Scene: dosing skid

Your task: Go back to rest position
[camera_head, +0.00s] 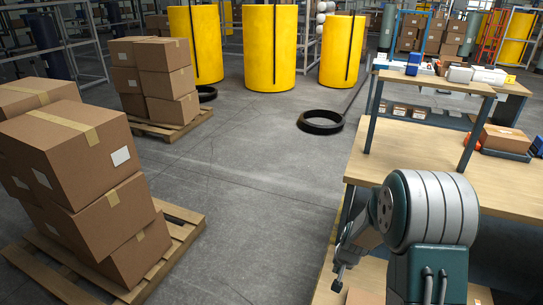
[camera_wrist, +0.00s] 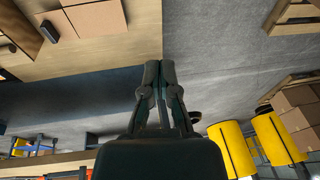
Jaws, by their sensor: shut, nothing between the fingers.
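My gripper (camera_wrist: 159,72) shows in the middle of the wrist view, its two dark fingers brought together with nothing between them. Its tips are in front of the border between the wooden bench and the grey floor, touching no object that I can see. In the head view my arm, with a large green and white joint, is folded at the lower right beside the wooden workbench (camera_head: 395,157). Part of the arm's end hangs left of that joint, by the bench's near left corner; the fingers are hard to make out there.
Stacked cardboard boxes (camera_head: 75,175) stand on a pallet (camera_head: 185,232) at the left, with another stack (camera_head: 165,80) behind. Yellow drums (camera_head: 270,48) stand at the back. A black ring (camera_head: 321,122) lies on the floor. The middle floor (camera_head: 240,190) is clear.

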